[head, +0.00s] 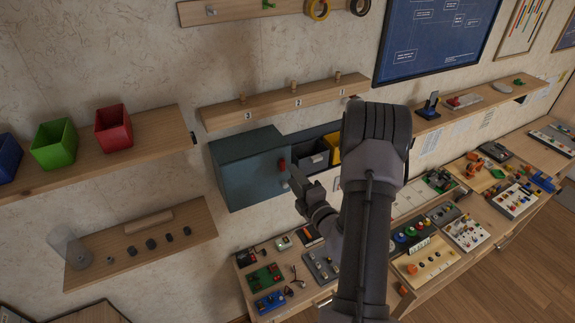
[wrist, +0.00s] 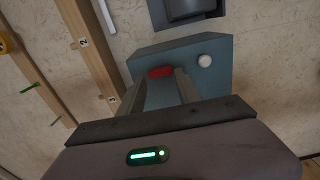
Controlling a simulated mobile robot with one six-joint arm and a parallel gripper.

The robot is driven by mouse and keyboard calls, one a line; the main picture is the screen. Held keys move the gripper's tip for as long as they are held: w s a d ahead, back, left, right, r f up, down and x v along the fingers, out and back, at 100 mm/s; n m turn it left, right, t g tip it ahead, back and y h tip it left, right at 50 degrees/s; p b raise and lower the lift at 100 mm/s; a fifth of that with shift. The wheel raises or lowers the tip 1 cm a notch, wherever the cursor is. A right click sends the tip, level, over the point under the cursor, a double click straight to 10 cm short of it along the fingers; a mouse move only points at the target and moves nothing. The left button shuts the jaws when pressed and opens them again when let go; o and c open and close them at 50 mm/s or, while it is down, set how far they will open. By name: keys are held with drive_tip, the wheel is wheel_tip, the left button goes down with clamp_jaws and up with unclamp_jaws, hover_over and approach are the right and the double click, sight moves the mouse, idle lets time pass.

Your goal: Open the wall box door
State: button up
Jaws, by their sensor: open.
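The wall box (head: 243,165) is blue-grey and hangs on the wall below the small peg shelf. Its door looks shut, with no gap that I can make out. A red handle (head: 282,164) sits near its right edge in the head view. In the wrist view the box (wrist: 190,55) shows the red handle (wrist: 160,72) and a round white knob (wrist: 205,61). My gripper (head: 293,178) is just in front of the handle. In the wrist view my open fingers (wrist: 158,84) reach toward the handle, one on each side; contact cannot be told.
A dark wall unit with grey (head: 313,160) and yellow bins adjoins the box on the right. The peg shelf (head: 285,101) is above. A shelf with coloured bins (head: 113,128) is at left. A bench with several boards (head: 265,280) lies below.

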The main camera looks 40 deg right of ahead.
sight(285, 165)
drive_tip(key=x, duration=0.2)
drive_tip(key=p+x, duration=0.1)
drive_tip(key=x, duration=0.1)
drive_tip(key=shift+a+r, duration=0.1)
drive_tip(key=shift+r, duration=0.2)
drive_tip(key=shift+s+a+f+n+b, duration=0.15)
drive_tip(key=shift+s+n+b, duration=0.35)
drive_tip(key=shift+n+b, duration=0.45)
drive_tip(key=shift+w+n+b, duration=0.25)
drive_tip(key=shift+n+b, duration=0.05)
drive_tip(key=shift+n, duration=0.75)
drive_tip(key=shift+r, duration=0.2)
